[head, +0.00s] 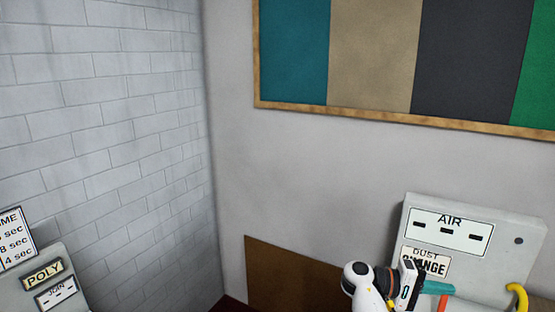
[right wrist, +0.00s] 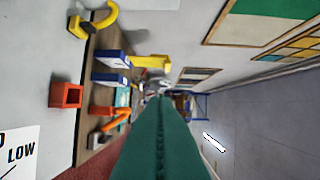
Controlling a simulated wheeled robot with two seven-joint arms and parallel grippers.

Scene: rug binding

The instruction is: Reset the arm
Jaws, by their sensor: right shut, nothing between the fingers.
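My right arm enters the head view at the bottom right, with a white and black wrist. Its gripper (head: 437,287) has teal fingers that are shut and empty, in front of the lower part of a grey panel (head: 477,213). In the right wrist view the shut teal fingers (right wrist: 160,105) run up the middle, with nothing held at their tips. Whether the gripper touches the panel cannot be told. My left arm and gripper do not show.
The panel carries an AIR label (head: 450,229) and a yellow hook (head: 518,298). A brown board (head: 290,275) stands low on the wall. A POLY sign (head: 43,273) is at left.

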